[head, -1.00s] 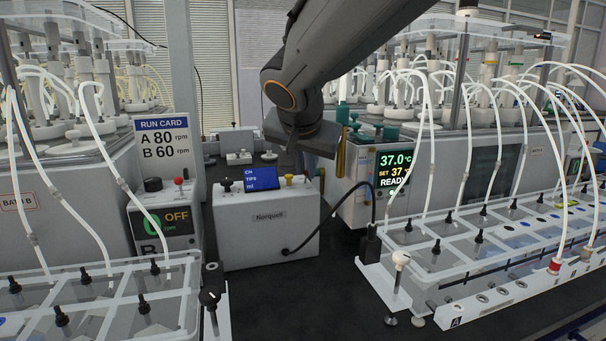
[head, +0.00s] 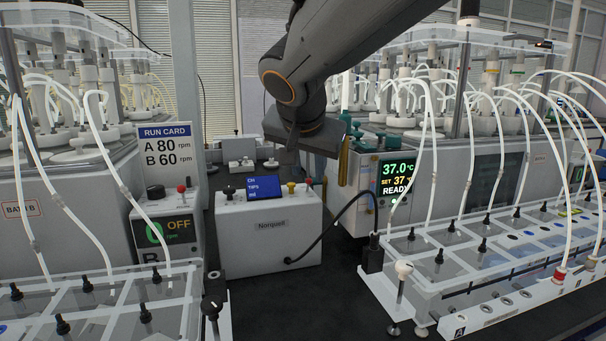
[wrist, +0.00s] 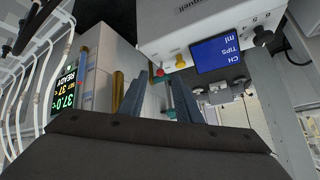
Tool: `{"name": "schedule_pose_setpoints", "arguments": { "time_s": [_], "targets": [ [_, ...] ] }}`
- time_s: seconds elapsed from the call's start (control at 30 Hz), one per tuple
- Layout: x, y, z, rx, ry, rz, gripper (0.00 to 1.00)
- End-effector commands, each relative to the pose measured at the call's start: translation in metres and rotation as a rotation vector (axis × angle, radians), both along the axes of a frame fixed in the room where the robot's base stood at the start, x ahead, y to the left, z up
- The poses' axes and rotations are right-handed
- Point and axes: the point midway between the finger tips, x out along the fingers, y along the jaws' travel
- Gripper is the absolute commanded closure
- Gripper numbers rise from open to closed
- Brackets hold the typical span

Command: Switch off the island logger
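A white box (head: 268,240) marked Norquell stands on the dark bench between the two baths; its blue screen (head: 264,186) reads CH, TIPS, ml and is lit. It looks like the logger, though I read no such label. On its top are a black knob (head: 228,188), a yellow knob (head: 291,187) and a red knob (head: 308,182). The wrist view shows the box (wrist: 200,22) upside down, with the yellow knob (wrist: 180,61) and red knob (wrist: 160,72) beyond my fingers. My gripper (wrist: 158,100) is open and empty, apart from the box; its fingers are hidden in the head view.
A black cable runs from the box to a black plug (head: 373,255). The right bath's display (head: 397,180) reads 37.0 °C, READY. A brass-coloured post (head: 343,162) shows beside my wrist. Tubes crowd both sides.

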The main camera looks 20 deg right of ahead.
Motion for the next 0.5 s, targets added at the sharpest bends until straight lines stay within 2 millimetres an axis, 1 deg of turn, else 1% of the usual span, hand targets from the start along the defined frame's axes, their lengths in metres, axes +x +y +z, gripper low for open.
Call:
{"name": "schedule_pose_setpoints", "arguments": {
  "time_s": [0.03, 0.1, 0.3, 0.5],
  "targets": [
    [-0.007, 0.004, 0.01, 0.001, -0.005, 0.004, 0.69],
    [-0.017, 0.008, 0.022, 0.001, -0.005, 0.004, 0.69],
    [-0.025, 0.01, 0.031, -0.001, 0.0, 0.002, 0.69],
    [-0.03, 0.012, 0.035, -0.001, 0.0, 0.002, 0.69]
  ]
}}
